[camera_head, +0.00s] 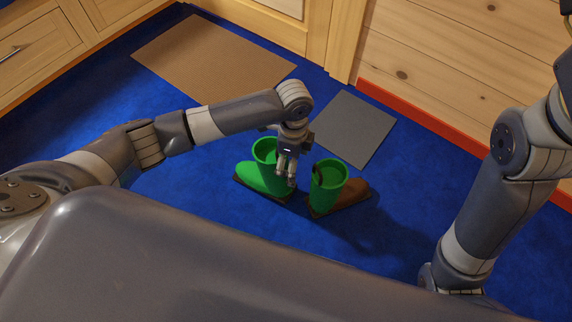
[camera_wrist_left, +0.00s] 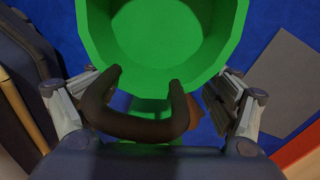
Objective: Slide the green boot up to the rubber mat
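A green boot (camera_head: 265,170) with a dark sole stands upright on the blue floor, toe to the left. Beside it on the right stands a second boot (camera_head: 329,186) with a green shaft, a brown foot pointing right and a dark loop on its near-left side. The grey mat (camera_head: 353,129) lies flat behind them, apart from both. My left gripper (camera_head: 286,179) points down between the two shafts. In the left wrist view its fingers are spread either side of a green shaft (camera_wrist_left: 160,40) and its dark loop (camera_wrist_left: 138,126); contact is unclear. My right gripper is out of view.
A larger brown mat (camera_head: 212,58) lies at the back left. Wooden cabinets (camera_head: 40,45) and a log wall with a red skirting (camera_head: 440,128) bound the floor. Blue floor is clear right of the boots.

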